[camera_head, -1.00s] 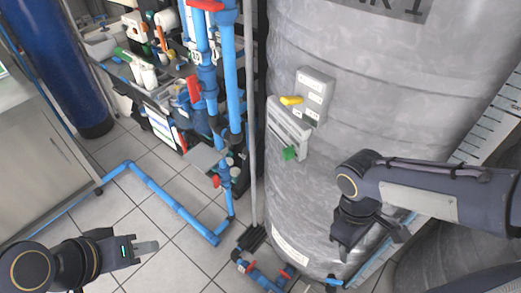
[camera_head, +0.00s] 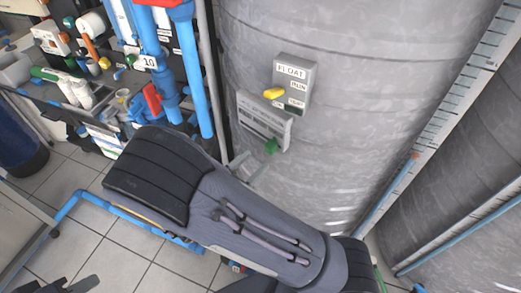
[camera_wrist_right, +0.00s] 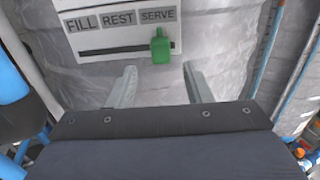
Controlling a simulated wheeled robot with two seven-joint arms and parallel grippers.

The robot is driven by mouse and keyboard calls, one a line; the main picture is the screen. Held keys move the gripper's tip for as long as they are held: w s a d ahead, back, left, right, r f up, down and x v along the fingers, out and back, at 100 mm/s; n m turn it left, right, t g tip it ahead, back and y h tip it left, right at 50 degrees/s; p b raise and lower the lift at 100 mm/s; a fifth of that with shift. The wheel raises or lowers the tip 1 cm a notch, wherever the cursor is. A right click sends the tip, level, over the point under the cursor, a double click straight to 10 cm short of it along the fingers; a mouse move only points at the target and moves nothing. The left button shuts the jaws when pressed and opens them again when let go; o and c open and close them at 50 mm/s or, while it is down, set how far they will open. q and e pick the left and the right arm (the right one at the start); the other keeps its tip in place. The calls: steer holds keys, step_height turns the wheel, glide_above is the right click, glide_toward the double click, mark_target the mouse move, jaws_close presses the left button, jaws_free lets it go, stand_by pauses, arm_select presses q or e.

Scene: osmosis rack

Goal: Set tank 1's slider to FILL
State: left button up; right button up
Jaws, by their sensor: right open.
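The slider panel (camera_head: 247,113) is a pale plate on the grey tank (camera_head: 350,90). In the right wrist view the panel (camera_wrist_right: 88,48) reads FILL, REST and SERVE from left to right above a dark slot. Its green slider handle (camera_wrist_right: 160,48) sits at the slot's right end, under SERVE. The handle also shows in the head view (camera_head: 271,146). My right gripper (camera_wrist_right: 161,86) is open and empty, its two fingers just below the handle, one to each side, apart from it. My left gripper (camera_head: 70,285) shows only in part at the bottom left; its jaws are unclear.
A grey FLOAT box (camera_head: 294,80) with a yellow lever (camera_head: 273,93) is mounted above the slider panel. Blue pipes (camera_head: 198,80) with red valve handles run left of the tank. A ruled gauge strip (camera_head: 455,95) stands to its right. My right forearm covers much of the floor.

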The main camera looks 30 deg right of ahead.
mark_target(267, 151)
steer(key=x, duration=0.6)
steer(key=shift+s, duration=0.1)
steer(key=shift+a, duration=0.1)
jaws_close()
